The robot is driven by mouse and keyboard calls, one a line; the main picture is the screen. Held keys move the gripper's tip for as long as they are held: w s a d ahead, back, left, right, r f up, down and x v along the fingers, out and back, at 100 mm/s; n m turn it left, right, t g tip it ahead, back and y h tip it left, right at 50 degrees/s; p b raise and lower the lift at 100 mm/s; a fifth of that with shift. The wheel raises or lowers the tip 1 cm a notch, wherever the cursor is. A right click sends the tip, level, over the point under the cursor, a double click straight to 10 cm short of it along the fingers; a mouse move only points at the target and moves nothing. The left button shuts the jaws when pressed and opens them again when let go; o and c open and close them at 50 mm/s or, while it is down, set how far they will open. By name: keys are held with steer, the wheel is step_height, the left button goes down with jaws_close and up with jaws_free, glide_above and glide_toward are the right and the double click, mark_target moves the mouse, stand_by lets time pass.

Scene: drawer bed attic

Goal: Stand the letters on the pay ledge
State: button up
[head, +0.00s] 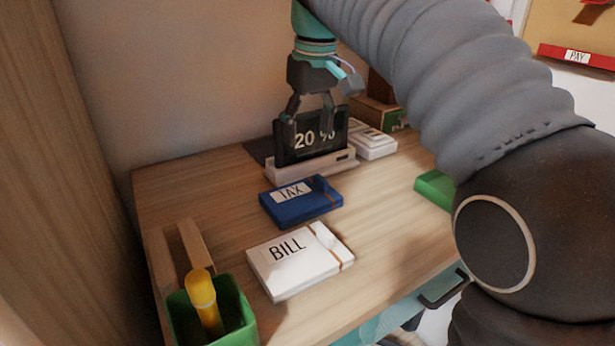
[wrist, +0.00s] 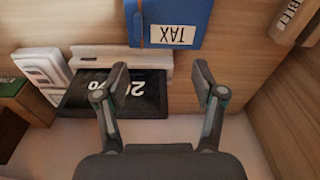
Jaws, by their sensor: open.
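A blue bundle of letters labelled TAX (head: 301,201) lies flat on the desk. A white bundle labelled BILL (head: 300,260) lies flat in front of it. The red pay ledge (head: 577,57), labelled PAY, is on the wall at the upper right and looks empty where it shows. My gripper (head: 310,118) is open and empty above the desk, in front of the black 20 % display behind the TAX bundle. In the wrist view, my gripper (wrist: 160,90) has its fingers apart, with the TAX bundle (wrist: 175,20) beyond the fingertips at the top.
A black display reading 20 % (head: 312,137) stands in a pale base, with a white device (head: 372,142) beside it. A green cup (head: 215,318) holding a yellow item is at the front left. A green block (head: 434,188) lies at the right edge.

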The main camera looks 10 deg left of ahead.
steer(key=s+a+h, duration=0.1)
steer(key=a, duration=0.3)
steer(key=m+t+h+b, duration=0.2)
steer(key=m+h+b, duration=0.15)
steer(key=m, duration=1.55)
glide_above(319, 181)
steer(key=s+a, duration=0.1)
steer(key=a, duration=0.1)
steer(key=f, duration=0.6)
steer(key=shift+s+d, duration=0.2)
steer(key=shift+d, duration=0.05)
steer(key=shift+a+x, duration=0.2)
steer(key=shift+x, duration=2.5)
steer(key=shift+s+f, duration=0.1)
steer(key=shift+s, duration=0.05)
jaws_close()
